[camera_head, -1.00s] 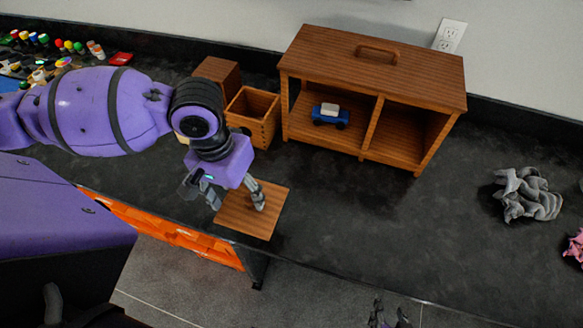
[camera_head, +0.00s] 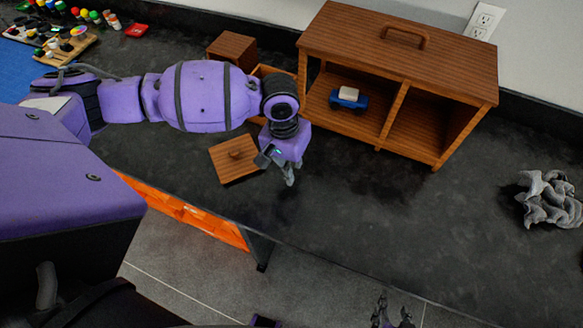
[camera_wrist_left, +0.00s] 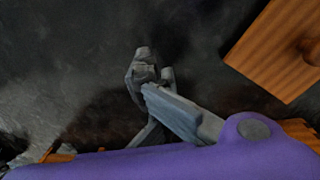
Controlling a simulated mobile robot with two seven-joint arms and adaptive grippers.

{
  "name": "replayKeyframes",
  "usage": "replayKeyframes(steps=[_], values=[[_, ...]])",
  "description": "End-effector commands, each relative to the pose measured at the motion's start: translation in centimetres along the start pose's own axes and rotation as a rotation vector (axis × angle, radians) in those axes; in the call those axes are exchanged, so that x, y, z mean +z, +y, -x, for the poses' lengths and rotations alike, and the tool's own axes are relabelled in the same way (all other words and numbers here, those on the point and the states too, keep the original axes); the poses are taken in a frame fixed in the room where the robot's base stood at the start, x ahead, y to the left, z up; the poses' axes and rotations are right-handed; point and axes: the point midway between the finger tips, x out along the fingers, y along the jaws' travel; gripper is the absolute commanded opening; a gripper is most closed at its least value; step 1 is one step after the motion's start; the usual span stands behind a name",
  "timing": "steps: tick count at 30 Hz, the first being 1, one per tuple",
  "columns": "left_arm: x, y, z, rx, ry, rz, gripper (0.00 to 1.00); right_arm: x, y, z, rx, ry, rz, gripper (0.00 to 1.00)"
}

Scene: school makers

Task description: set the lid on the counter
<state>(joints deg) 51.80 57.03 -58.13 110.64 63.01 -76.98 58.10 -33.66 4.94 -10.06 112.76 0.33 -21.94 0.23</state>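The lid (camera_head: 228,162) is a flat square wooden board with a knob. It lies on the dark counter (camera_head: 350,215), knob up, in front of the wooden box (camera_head: 262,72). It also shows at the upper right of the left wrist view (camera_wrist_left: 268,50). My left gripper (camera_head: 290,180) is just right of the lid, apart from it and empty. Its fingers (camera_wrist_left: 153,66) are seen at an angle that hides how far apart they are. My right gripper (camera_head: 392,312) is low at the bottom edge of the head view, with its fingers apart and nothing between them.
A wooden cabinet (camera_head: 405,48) with a blue toy car (camera_head: 350,98) stands behind. Grey crumpled cloth (camera_head: 548,200) lies at the right. Orange drawers (camera_head: 190,213) are below the front edge. The middle counter is clear.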

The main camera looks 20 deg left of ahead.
Motion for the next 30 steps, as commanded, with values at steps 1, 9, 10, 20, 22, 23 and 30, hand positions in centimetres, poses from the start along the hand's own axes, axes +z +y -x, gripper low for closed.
replayKeyframes(steps=[1,9,10,20,22,23,30], values=[[0.0,0.0,-0.7,0.001,-0.002,0.0,0.0,0.3,0.1,0.0,0.002,-0.004,0.002,0.4],[0.0,-0.1,-0.7,0.001,0.002,-0.001,0.0,0.4,0.4,0.1,0.004,-0.006,0.005,0.4],[0.0,-0.1,-0.7,0.001,0.002,-0.001,0.0,0.5,0.4,0.1,0.004,-0.007,0.005,0.4],[-0.1,-0.2,-1.7,0.0,0.002,-0.001,0.0,0.6,0.1,0.1,0.002,-0.009,0.0,0.4],[0.0,-0.2,-1.8,0.001,0.002,-0.001,0.0,0.6,0.0,0.1,0.0,-0.01,-0.003,0.4],[-0.1,-0.2,-1.8,0.001,0.002,-0.001,0.0,0.6,-0.1,0.1,0.0,-0.01,-0.004,0.4],[0.0,-0.2,-1.8,0.001,0.002,-0.001,0.0,0.5,-0.3,0.0,-0.001,-0.01,-0.011,0.4]])
